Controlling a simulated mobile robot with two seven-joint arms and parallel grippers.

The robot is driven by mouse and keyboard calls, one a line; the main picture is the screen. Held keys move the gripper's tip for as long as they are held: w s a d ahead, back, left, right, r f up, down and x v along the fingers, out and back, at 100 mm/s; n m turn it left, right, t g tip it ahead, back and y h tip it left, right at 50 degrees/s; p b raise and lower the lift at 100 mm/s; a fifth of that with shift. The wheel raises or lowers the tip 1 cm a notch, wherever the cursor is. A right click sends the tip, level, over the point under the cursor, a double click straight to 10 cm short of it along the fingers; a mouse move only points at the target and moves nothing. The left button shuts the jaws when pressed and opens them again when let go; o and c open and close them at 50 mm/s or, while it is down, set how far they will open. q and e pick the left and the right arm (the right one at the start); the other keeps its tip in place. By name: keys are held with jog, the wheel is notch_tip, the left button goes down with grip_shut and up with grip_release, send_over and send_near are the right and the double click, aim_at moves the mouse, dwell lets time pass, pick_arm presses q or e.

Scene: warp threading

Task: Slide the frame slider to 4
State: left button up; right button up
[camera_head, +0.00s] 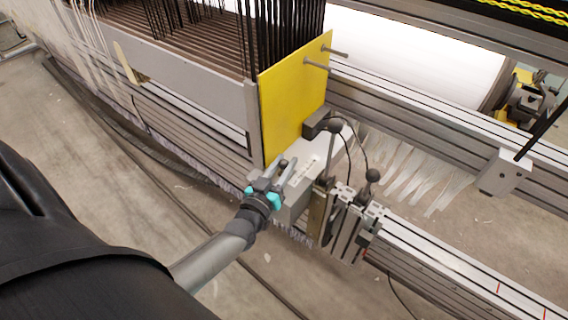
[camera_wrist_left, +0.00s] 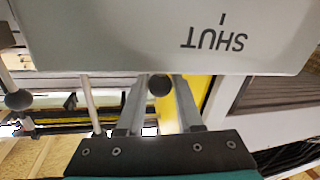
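My left gripper (camera_head: 278,172) is at the near side of a light grey box (camera_head: 296,208) beside the yellow plate. In the left wrist view its two fingers (camera_wrist_left: 160,100) stand apart, with a dark round knob (camera_wrist_left: 159,86) showing between them. I cannot tell whether they touch it. The grey box fills the top of that view (camera_wrist_left: 110,30), with "SHUT" and a short mark printed upside down. In the head view, small markings on its top are too small to read. I cannot clearly pick out the frame slider or the number 4. My right gripper is not in view.
The yellow plate (camera_head: 285,100) stands behind the box. Ball-topped levers (camera_head: 335,126) (camera_head: 372,176) and a metal bracket (camera_head: 350,225) stand to the right. A long rail (camera_head: 460,275) runs to the lower right. Bare floor lies in front.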

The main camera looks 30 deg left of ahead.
pick_arm(q)
grip_shut()
dwell(0.9)
